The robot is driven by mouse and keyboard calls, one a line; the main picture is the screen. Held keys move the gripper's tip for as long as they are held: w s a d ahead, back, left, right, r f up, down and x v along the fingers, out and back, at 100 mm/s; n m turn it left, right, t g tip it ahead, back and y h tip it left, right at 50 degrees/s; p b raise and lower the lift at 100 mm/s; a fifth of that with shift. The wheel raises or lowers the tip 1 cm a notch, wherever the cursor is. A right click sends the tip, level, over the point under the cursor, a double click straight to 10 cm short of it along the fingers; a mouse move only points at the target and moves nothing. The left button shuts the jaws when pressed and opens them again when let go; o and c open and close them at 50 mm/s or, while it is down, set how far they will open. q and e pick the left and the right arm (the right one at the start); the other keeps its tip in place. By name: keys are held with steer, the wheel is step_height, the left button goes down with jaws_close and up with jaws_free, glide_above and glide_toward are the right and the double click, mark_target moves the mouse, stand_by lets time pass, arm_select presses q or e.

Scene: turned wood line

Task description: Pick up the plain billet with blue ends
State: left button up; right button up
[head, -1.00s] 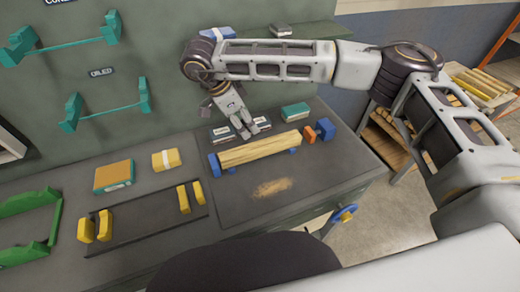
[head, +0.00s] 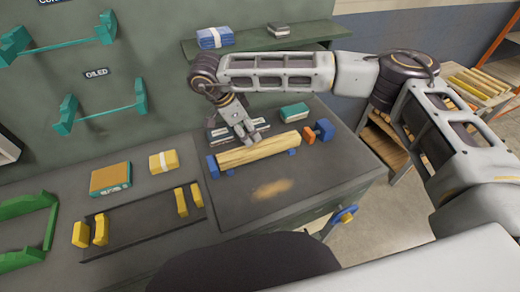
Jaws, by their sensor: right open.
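A pale, plain wooden billet (head: 258,151) lies lengthwise in a low holder on the dark mat. A blue block (head: 213,166) is at its left end, and small blue supports show under its front side. I cannot tell whether the billet's own ends are blue. My right gripper (head: 251,137) is open and empty, pointing down just behind the billet's middle. Its fingertips look close to the billet's back edge; I cannot tell if they touch. My left gripper is not in view.
An orange and blue piece (head: 318,131) stands just right of the billet. A green box (head: 294,112) and dark flat boxes lie behind it. A black rack with yellow posts (head: 144,222) is at left. Sawdust (head: 272,188) marks the clear mat in front.

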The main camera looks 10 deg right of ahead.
mark_target(259, 146)
steer(key=x, duration=0.4)
steer(key=shift+d+f, duration=0.15)
steer(key=shift+f, duration=0.05)
steer(key=shift+d+f, duration=0.15)
steer(key=shift+f, duration=0.3)
arm_select(q)
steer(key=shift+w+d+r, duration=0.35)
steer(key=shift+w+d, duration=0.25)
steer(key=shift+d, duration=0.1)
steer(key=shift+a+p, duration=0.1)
steer(key=shift+p, duration=0.2)
arm_select(e)
steer(key=shift+f, duration=0.1)
steer(key=shift+s+d+f, duration=0.1)
steer(key=shift+d+f, duration=0.2)
steer(key=shift+f, duration=0.2)
steer(key=p+x, duration=0.1)
steer(key=x, duration=0.1)
steer(key=shift+s+d+f, duration=0.15)
steer(key=shift+d+f, duration=0.1)
steer(key=shift+f, duration=0.1)
steer(key=shift+d+f, duration=0.2)
steer(key=shift+f, duration=0.4)
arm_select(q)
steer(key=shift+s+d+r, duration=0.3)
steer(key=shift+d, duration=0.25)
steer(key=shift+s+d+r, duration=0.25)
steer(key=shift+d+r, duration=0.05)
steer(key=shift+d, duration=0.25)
